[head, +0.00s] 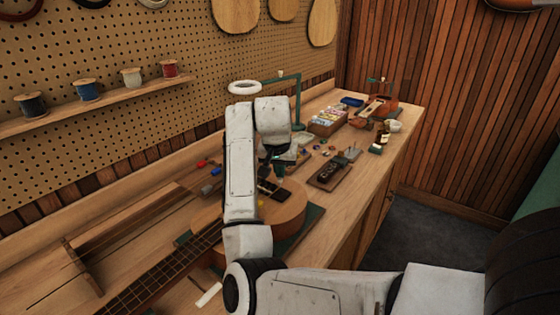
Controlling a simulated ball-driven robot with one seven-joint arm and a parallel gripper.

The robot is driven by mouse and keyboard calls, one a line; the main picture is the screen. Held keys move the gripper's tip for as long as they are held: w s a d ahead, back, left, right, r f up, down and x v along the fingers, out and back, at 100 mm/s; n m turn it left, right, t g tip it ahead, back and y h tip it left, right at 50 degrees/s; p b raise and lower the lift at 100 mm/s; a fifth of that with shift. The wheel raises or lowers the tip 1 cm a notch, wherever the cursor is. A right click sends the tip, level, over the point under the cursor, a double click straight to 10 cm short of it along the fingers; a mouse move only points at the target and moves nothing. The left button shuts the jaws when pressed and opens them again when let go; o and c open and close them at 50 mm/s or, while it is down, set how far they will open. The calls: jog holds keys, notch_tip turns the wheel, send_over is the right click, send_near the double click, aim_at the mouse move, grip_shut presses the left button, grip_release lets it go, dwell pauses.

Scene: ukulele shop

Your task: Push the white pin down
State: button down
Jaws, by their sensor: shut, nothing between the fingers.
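A wooden ukulele (290,207) lies on the workbench with its neck toward the lower left. Its dark bridge area (272,190) shows just right of my arm. My gripper (272,165) hangs over the far end of the body, small and dark in the head view. It is shut with nothing in it. I cannot tell whether its tips touch anything. I cannot make out the white pin; it is too small or hidden by my arm. My arm also covers part of the ukulele's body.
A green-armed lamp with a white ring (243,87) stands behind my arm. A dark tray (329,174) and a box of packets (328,122) lie farther along the workbench (345,215). Thread spools line a wall shelf (60,110). A white strip (209,295) lies near the front.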

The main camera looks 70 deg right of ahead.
jog(key=shift+f, duration=1.25)
jog(key=shift+s, duration=0.1)
jog(key=r+p, duration=0.1)
jog(key=d+r+p, duration=0.1)
jog(key=r, duration=0.1)
jog(key=r+p, duration=0.1)
jog(key=p, duration=0.1)
jog(key=shift+w+d+r, duration=0.15)
jog(key=shift+w, duration=0.1)
jog(key=shift+r, duration=0.35)
notch_tip(320, 180, up, 9)
jog(key=b, duration=0.1)
send_over(278, 195)
jog(key=shift+f, duration=0.2)
